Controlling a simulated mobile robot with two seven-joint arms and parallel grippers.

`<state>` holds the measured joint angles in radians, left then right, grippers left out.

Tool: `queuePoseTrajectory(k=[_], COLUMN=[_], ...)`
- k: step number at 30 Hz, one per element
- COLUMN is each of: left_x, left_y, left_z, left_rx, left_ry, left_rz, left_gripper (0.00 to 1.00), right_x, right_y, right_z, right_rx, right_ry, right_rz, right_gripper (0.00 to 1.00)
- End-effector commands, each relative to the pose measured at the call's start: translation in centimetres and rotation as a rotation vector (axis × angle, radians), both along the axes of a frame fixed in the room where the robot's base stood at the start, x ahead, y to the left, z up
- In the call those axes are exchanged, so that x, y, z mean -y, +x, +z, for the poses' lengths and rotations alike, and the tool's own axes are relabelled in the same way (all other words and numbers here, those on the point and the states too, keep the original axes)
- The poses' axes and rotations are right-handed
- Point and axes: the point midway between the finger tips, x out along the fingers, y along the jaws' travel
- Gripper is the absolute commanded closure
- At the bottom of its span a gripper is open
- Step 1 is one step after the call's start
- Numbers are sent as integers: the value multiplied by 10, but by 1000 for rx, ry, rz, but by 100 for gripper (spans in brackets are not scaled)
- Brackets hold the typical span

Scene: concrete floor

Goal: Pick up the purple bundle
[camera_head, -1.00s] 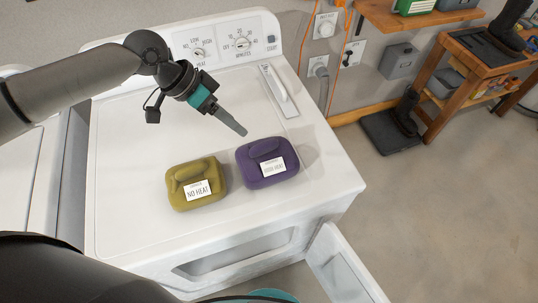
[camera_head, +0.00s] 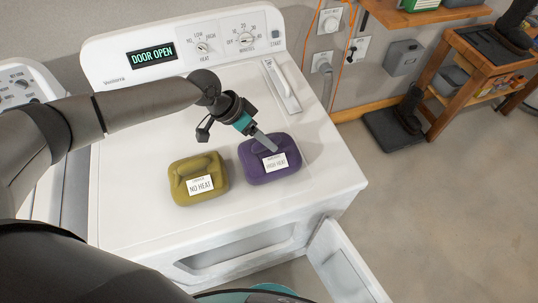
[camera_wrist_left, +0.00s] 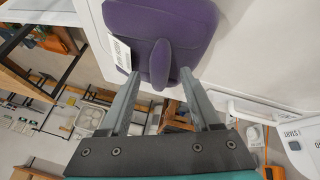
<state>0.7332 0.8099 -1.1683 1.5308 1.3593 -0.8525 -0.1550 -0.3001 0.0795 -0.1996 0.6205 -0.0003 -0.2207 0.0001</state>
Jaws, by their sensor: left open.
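The purple bundle (camera_head: 262,170) sits on top of the white dryer, with a white label reading HIGH HEAT on its front. My left gripper (camera_head: 271,147) is right at its top. In the left wrist view, the purple bundle (camera_wrist_left: 140,40) lies ahead of my left gripper (camera_wrist_left: 161,83), whose fingers are spread apart with the bundle's raised handle-like ridge between their tips. I cannot tell whether the fingers touch it. My right gripper does not show.
An olive bundle (camera_head: 190,190) labelled NO HEAT sits just left of the purple one. The dryer (camera_head: 130,130) displays DOOR OPEN, and its open door (camera_head: 342,262) hangs at the front right. A wooden bench (camera_head: 468,80) stands at the right.

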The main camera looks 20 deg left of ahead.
Motion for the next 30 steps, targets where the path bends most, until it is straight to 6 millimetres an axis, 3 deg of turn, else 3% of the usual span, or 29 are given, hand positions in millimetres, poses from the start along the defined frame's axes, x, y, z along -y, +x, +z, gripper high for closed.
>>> queuePoseTrajectory(k=[6, 23, 30], left_x=[1, 0, 0], left_y=[0, 0, 0], left_z=[-1, -1, -1], left_rx=[0, 0, 0], left_ry=[0, 0, 0], left_rz=[0, 0, 1], left_gripper=[36, 98, 100], right_x=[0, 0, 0], right_y=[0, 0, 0], right_z=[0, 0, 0], right_rx=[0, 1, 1], right_ry=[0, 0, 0], right_rz=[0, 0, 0], right_gripper=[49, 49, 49])
